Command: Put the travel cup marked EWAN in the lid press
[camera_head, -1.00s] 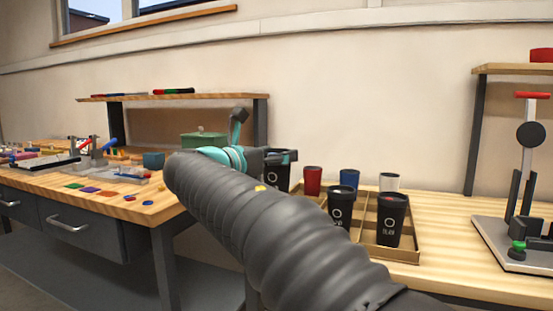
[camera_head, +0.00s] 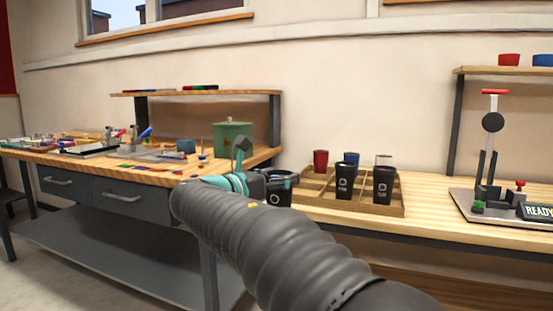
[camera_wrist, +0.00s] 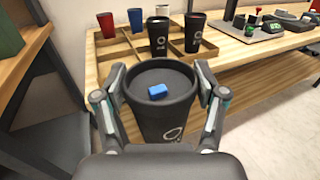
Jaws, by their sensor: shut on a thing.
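My gripper (camera_wrist: 161,95) is shut on a black travel cup (camera_wrist: 170,122), fingers on both sides below the rim. The cup is upright, with a pale ring mark low on its side and a small blue piece on top; any name is out of sight. In the head view the held cup (camera_head: 277,191) is partly hidden by my gripper (camera_head: 262,184), left of the tray. The lid press (camera_head: 491,150), with a red handle and a base (camera_head: 462,205), stands at the far right. A READY sign sits beside it.
A wooden divided tray (camera_head: 400,206) holds two black cups (camera_head: 345,180) (camera_head: 383,185) and red, blue and white cups behind them. Bench space between tray and press is clear.

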